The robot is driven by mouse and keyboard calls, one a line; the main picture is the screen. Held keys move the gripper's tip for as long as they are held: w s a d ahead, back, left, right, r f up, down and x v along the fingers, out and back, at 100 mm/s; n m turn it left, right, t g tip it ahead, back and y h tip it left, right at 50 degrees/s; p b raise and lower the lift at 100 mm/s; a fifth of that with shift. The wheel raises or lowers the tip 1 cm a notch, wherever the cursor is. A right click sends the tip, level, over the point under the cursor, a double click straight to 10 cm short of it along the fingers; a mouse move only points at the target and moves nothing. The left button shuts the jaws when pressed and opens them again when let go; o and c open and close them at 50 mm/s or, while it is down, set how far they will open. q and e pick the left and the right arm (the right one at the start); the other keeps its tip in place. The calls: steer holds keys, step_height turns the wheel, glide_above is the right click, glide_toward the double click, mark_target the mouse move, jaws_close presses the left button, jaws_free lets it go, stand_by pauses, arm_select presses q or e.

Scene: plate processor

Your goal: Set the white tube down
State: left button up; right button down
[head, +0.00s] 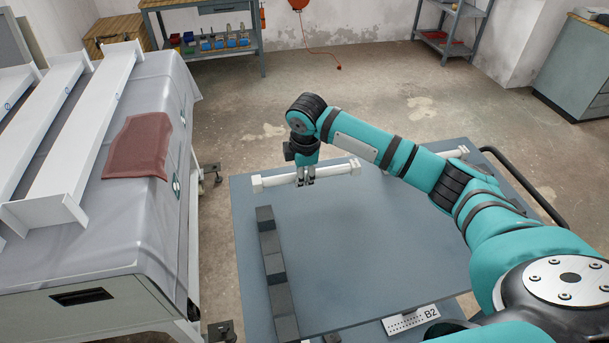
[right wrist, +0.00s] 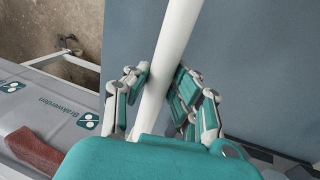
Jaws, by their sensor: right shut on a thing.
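The white tube (head: 328,172) is long, with square white end pieces, and lies across the far part of the blue-grey cart top (head: 370,250) in the head view. My right gripper (head: 305,176) is shut around its middle from above. In the right wrist view the tube (right wrist: 172,50) runs between the two fingers of the right gripper (right wrist: 160,88). I cannot tell whether the tube touches the cart top or is held just above it. My left gripper is in neither view.
A row of dark grey blocks (head: 272,262) runs along the cart's left side. A covered machine (head: 150,240) with white beams and a reddish cloth (head: 138,147) stands left, across a gap. A black handle (head: 525,185) is at the cart's right. The middle of the top is clear.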

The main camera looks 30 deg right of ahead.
mark_target(303, 187)
steer(key=shift+w+d, duration=0.35)
steer(key=shift+w, duration=0.25)
steer(key=shift+w+d+f, duration=0.15)
steer(key=shift+w+f, duration=0.05)
steer(key=shift+f+p, duration=0.45)
steer(key=shift+f, duration=1.2)
steer(key=shift+f, duration=0.15)
steer(key=c, duration=1.4)
jaws_free()
steer(key=shift+s+f, duration=0.1)
steer(key=shift+f, duration=0.05)
steer(key=r, duration=0.4)
steer(key=s+r, duration=0.1)
steer(key=r, duration=0.3)
steer(key=s+r, duration=0.1)
steer(key=r, duration=0.3)
steer(key=shift+s+a+r+b, duration=0.1)
steer(key=shift+a+r+b, duration=0.15)
steer(key=shift+a+b, duration=0.15)
steer(key=shift+d, duration=0.1)
